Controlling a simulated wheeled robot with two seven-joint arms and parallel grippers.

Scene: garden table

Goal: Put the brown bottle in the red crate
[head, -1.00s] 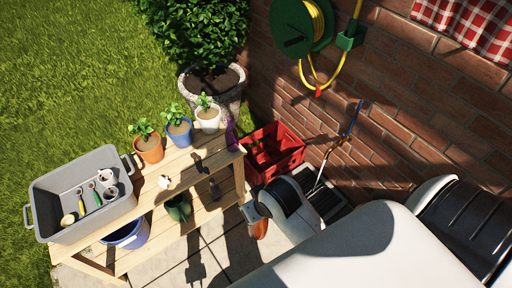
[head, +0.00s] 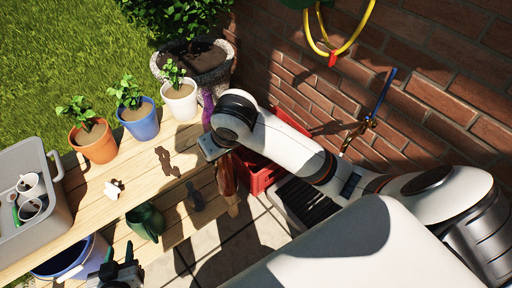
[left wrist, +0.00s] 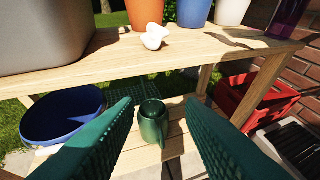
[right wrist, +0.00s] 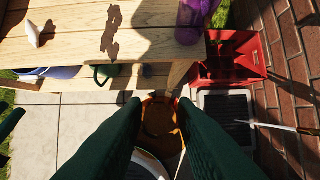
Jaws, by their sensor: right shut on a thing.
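The brown bottle (head: 226,174) hangs below my right gripper (head: 217,150) in the head view, beside the table's right end. In the right wrist view my right gripper (right wrist: 160,108) is shut on the bottle (right wrist: 160,117), which shows orange-brown between the fingers. The red crate (head: 259,182) stands on the ground right of the table, partly hidden behind my right arm; it also shows in the right wrist view (right wrist: 250,42), up and right of the bottle, and in the left wrist view (left wrist: 262,112). My left gripper (head: 122,272) is open and empty in front of the table.
The wooden table (head: 150,165) bears potted plants, a grey tub (head: 62,205), a white figurine (head: 114,189) and a purple bottle (head: 207,110). A green jug (head: 146,222) stands on the lower shelf. A blue bucket (left wrist: 62,116) is at left. A black tray (right wrist: 226,108) lies near the crate.

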